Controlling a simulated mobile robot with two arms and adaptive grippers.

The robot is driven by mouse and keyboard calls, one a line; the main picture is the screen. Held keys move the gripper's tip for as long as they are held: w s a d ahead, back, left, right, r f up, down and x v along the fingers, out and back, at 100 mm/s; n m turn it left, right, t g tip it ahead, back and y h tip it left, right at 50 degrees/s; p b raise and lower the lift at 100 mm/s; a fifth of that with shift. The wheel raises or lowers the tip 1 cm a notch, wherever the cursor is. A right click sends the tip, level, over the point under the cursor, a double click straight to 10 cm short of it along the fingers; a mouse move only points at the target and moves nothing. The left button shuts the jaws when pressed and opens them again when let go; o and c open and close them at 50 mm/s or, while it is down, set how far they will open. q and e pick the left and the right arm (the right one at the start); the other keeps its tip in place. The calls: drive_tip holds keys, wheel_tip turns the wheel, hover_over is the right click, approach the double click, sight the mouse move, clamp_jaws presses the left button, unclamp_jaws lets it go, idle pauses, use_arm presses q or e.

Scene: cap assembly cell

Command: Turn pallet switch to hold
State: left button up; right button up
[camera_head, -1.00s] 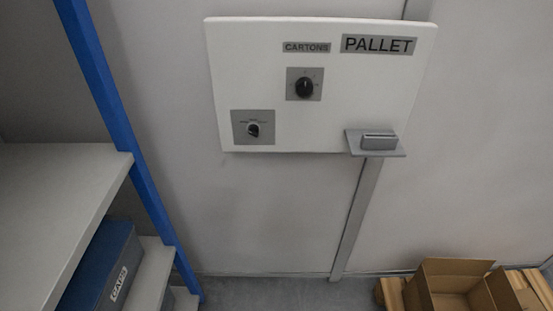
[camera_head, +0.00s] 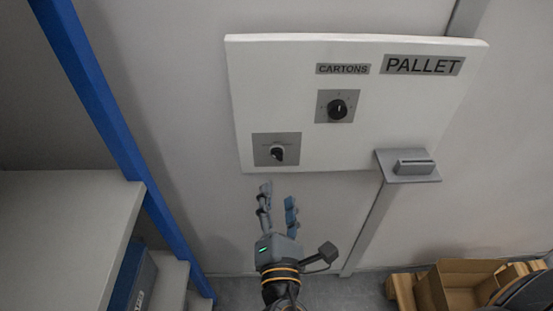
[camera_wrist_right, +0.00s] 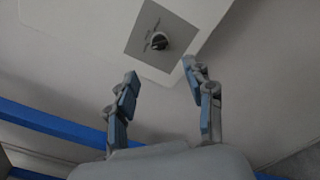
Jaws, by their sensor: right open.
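A white panel (camera_head: 330,60) on the wall carries a PALLET label (camera_head: 422,65) at top right and a CARTONS label (camera_head: 343,69). A black round knob (camera_head: 337,109) sits on a grey plate below the CARTONS label. My right gripper (camera_head: 278,196) is open and empty, pointing up just below that switch. In the right wrist view the switch (camera_wrist_right: 159,41) lies ahead of the two fingertips, apart from them. My left gripper is out of view.
A shelf (camera_head: 65,215) with a blue upright (camera_head: 95,90) stands at left, holding a blue box (camera_head: 133,280). An open carton (camera_head: 460,285) is on the floor at right.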

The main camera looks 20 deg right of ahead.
sight(276, 158)
drive_tip(key=p+x, duration=0.2)
drive_tip(key=x, duration=0.7)
drive_tip(key=shift+w, duration=0.3)
drive_tip(key=shift+w+d+f, duration=0.1)
drive_tip(key=shift+w+d, duration=0.05)
drive_tip(key=shift+w, duration=0.25)
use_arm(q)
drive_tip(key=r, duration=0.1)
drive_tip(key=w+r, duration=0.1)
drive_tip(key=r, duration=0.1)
use_arm(e)
clamp_jaws()
